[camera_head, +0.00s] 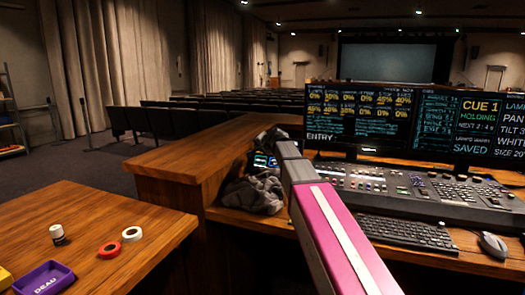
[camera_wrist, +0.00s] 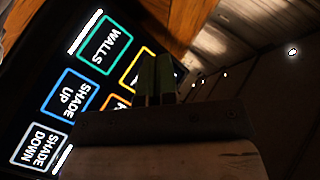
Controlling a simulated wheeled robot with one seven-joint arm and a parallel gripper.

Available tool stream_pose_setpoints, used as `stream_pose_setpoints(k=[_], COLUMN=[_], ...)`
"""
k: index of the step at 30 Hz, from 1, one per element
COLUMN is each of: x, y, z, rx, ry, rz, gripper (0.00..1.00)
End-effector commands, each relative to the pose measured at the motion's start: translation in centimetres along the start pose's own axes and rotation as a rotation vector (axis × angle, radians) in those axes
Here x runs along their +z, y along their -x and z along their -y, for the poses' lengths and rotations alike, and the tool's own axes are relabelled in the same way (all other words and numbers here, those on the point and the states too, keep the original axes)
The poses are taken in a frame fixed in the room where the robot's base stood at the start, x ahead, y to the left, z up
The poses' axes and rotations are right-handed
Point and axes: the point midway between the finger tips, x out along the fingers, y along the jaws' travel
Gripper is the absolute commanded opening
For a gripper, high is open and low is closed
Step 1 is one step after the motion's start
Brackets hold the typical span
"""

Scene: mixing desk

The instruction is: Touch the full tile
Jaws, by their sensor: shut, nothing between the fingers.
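A small dark touch panel (camera_head: 262,160) with lit tiles stands on the desk beyond a grey cloth. In the wrist view the panel fills the left side, with a green WALLS tile (camera_wrist: 107,44), a blue SHADE UP tile (camera_wrist: 69,99) and a pale SHADE DOWN tile (camera_wrist: 40,146). A yellow tile (camera_wrist: 133,72) and an orange tile (camera_wrist: 117,104) are partly hidden by my gripper, and their words cannot be read. No tile reading "full" is legible. My gripper (camera_wrist: 155,57) is shut and empty, in front of the panel; I cannot tell whether it touches.
The grey cloth (camera_head: 254,194) lies close below the panel. Right of my arm are the mixing console (camera_head: 400,185), keyboard (camera_head: 408,232), mouse (camera_head: 492,244) and monitors (camera_head: 355,115). A wooden partition (camera_head: 190,150) is on the left. A side table (camera_head: 110,225) holds small items.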

Motion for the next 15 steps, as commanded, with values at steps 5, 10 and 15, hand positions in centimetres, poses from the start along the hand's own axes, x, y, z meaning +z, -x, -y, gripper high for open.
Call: stream_pose_setpoints(k=[5,10,15], x=[-0.9,-1.3,-1.3], y=[-1.4,-1.9,-1.9], z=[-0.9,-1.3,-1.4], rx=[0.0,0.0,0.0], ry=[0.0,0.0,0.0], rz=[0.001,0.001,0.001], gripper=[0.0,0.0,0.0])
